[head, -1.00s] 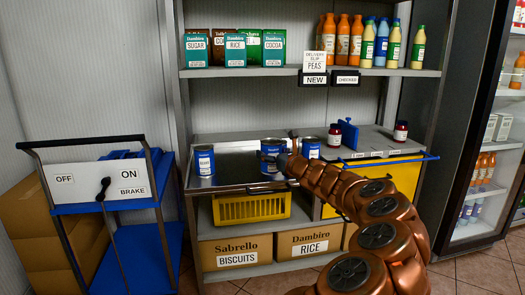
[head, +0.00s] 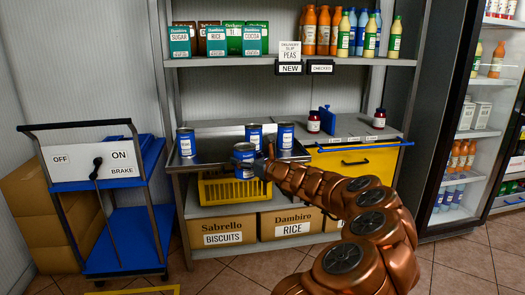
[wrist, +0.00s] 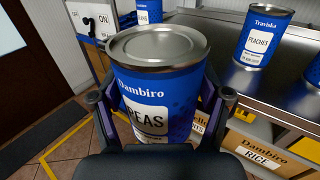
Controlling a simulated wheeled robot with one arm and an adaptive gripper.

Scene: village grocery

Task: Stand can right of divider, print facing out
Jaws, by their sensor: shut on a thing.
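My gripper (wrist: 160,108) is shut around the sides of a blue Dambiro can of peas (wrist: 153,82). The can is upright, and its PEAS print faces the wrist camera. In the head view this can (head: 243,160) is at the front edge of the metal tray counter (head: 212,157), in front of the other cans. The blue divider (head: 327,119) stands on the grey counter to the right. A red-brown jar (head: 313,122) is just left of the divider and another jar (head: 379,118) stands well to its right. The counter between the divider and the right jar looks clear.
Blue cans stand on the tray at left (head: 185,143), middle (head: 254,134) and right (head: 286,136); a Traviska peaches can (wrist: 262,36) shows in the wrist view. A yellow drawer (head: 350,160) with a blue rail is below the counter. A blue trolley (head: 118,232) stands at left.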

